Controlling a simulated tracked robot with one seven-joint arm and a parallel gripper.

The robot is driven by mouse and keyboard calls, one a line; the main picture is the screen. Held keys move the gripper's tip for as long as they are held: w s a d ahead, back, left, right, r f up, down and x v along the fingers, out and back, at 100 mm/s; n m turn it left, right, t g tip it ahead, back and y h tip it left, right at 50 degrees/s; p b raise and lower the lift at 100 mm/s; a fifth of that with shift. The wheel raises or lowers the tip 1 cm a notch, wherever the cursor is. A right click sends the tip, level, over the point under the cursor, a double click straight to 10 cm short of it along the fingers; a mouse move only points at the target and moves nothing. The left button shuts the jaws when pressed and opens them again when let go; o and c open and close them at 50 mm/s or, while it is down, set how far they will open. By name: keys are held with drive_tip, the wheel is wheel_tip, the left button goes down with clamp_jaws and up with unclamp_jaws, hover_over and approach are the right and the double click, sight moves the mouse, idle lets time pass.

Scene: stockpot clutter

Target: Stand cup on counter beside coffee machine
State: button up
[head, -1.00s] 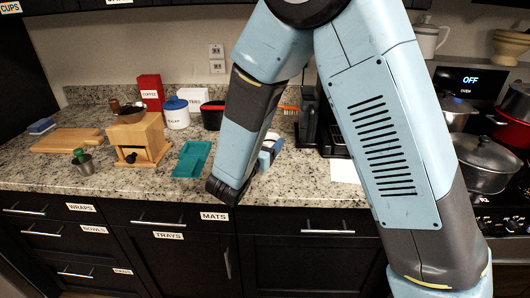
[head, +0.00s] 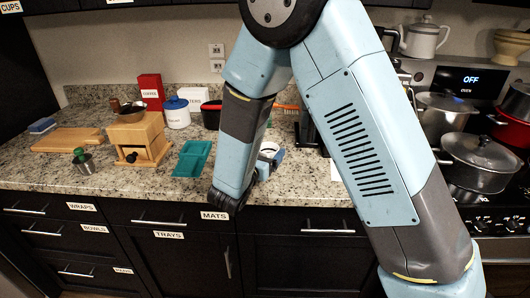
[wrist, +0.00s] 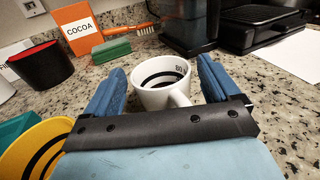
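A white cup (wrist: 152,91) with black bands inside stands upright on the counter in the wrist view, its handle towards me. My gripper (wrist: 161,68) is open, with one blue finger on each side of the cup. A gap shows on the left; contact on the right is unclear. In the head view the cup (head: 268,148) is partly hidden by my gripper (head: 269,162) and arm. The black coffee machine (wrist: 188,24) stands just behind the cup; in the head view my arm hides most of it.
A black tray (wrist: 262,28) and white paper (wrist: 295,50) are at right.

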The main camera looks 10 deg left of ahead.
drive_tip(key=shift+o, duration=0.5)
